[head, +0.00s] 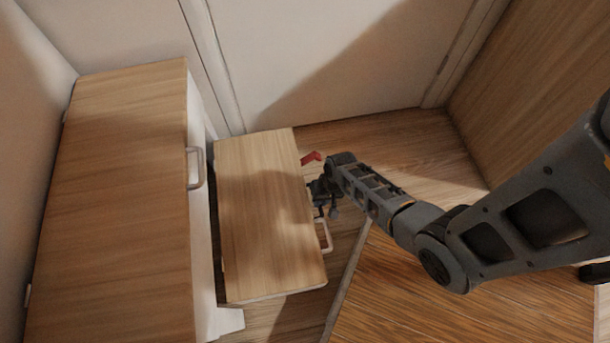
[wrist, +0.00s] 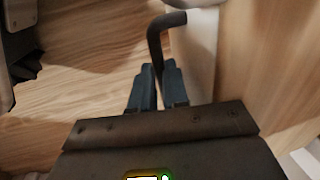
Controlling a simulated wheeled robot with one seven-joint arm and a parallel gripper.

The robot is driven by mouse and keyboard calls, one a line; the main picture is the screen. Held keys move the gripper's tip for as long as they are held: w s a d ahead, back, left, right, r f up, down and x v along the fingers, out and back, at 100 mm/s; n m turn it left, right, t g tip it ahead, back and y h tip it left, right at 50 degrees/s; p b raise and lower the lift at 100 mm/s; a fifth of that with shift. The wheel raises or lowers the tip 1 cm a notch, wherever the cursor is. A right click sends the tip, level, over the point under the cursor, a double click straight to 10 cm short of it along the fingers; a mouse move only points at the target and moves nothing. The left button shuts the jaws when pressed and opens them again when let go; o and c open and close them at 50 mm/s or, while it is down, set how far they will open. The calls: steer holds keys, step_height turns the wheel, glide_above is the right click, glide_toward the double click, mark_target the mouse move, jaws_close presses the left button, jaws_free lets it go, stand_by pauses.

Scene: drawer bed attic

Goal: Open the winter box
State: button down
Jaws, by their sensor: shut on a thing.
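A low wood-topped box (head: 265,215) sticks out from the taller cabinet, and I take it for the winter box; no label is readable. A pale handle (head: 325,236) shows on its right side. My gripper (head: 319,192) is at that side, close to the handle. In the wrist view, my gripper's blue-grey fingers (wrist: 158,88) are shut on a dark-looking bent handle (wrist: 156,45), beside a pale panel (wrist: 197,60). In the head view my gripper partly hides the place of contact.
The taller wood-topped cabinet (head: 120,200) stands at the left with its own handle (head: 195,167). A small red thing (head: 311,158) shows just beyond my gripper. A wooden surface (head: 450,300) lies at the lower right, and a white wall (head: 330,60) closes the back. Some floor (head: 410,150) is clear.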

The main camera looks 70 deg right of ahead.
steer(key=shift+s+d, duration=0.5)
steer(key=shift+s, duration=0.15)
steer(key=c, duration=1.1)
jaws_free()
steer(key=r+p, duration=0.1)
steer(key=r, duration=0.1)
steer(key=s+r+p, duration=0.1)
steer(key=r, duration=0.2)
steer(key=d+r+p, duration=0.1)
steer(key=r+p, duration=0.1)
steer(key=shift+s+r, duration=0.15)
steer(key=shift+r, duration=0.15)
